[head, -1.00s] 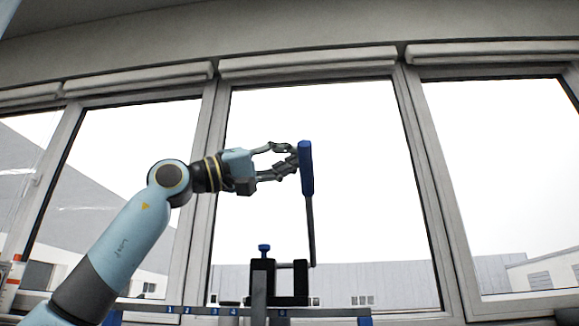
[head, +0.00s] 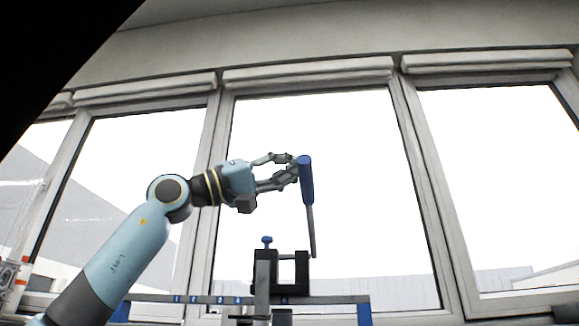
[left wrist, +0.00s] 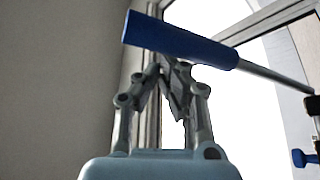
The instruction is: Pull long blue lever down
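The long blue lever (head: 306,180) has a thick blue handle on a thin grey rod and stands nearly upright on a black fixture (head: 294,270). In the left wrist view its handle (left wrist: 180,40) crosses in front of my fingertips. My left gripper (head: 296,169) is at the handle's left side, near its top. Its fingertips (left wrist: 166,66) come together, one finger above the other in the head view, along the handle's length rather than around it. The handle hides part of the tips, so contact is hard to tell. My right gripper is not in view.
A blue knob (head: 267,240) tops a dark post left of the lever. A grey rail (head: 200,298) with blue number labels runs below the fixture. Large windows (head: 330,130) stand behind. The space right of the lever looks free.

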